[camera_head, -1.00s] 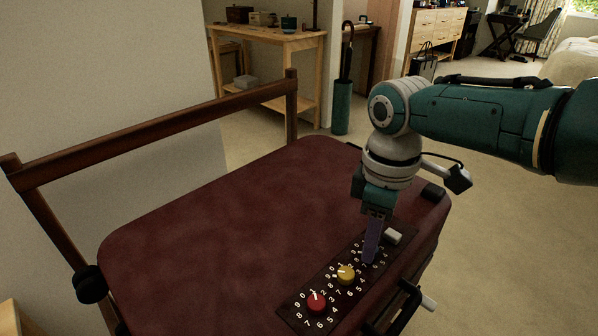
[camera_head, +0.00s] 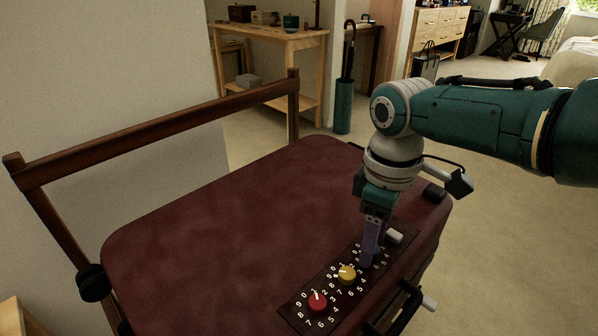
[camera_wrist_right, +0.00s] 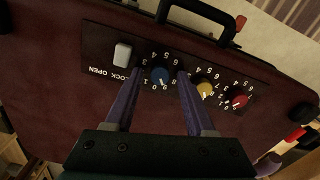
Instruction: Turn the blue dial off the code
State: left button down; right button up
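The blue dial (camera_wrist_right: 160,75) shows in the right wrist view on a dark number plate (camera_wrist_right: 105,45), its white mark facing the picture's lower side near the 9 and 0. My right gripper (camera_wrist_right: 159,70) has its two purple fingers on either side of the blue dial, with a gap on each side. In the head view my right gripper (camera_head: 370,262) points down at the plate and mostly hides the blue dial. The yellow dial (camera_head: 347,274) and red dial (camera_head: 317,303) sit in line beside it. My left gripper is not in view.
The plate is on a dark red suitcase (camera_head: 220,230) with a black handle (camera_head: 402,308) on its front side. A white lock slider (camera_wrist_right: 122,54) sits at the plate's end. A wooden rail (camera_head: 160,128) stands behind the suitcase.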

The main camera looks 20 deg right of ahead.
jog(key=shift+o, duration=0.3)
notch_tip(320, 180, up, 10)
jog(key=p, duration=0.5)
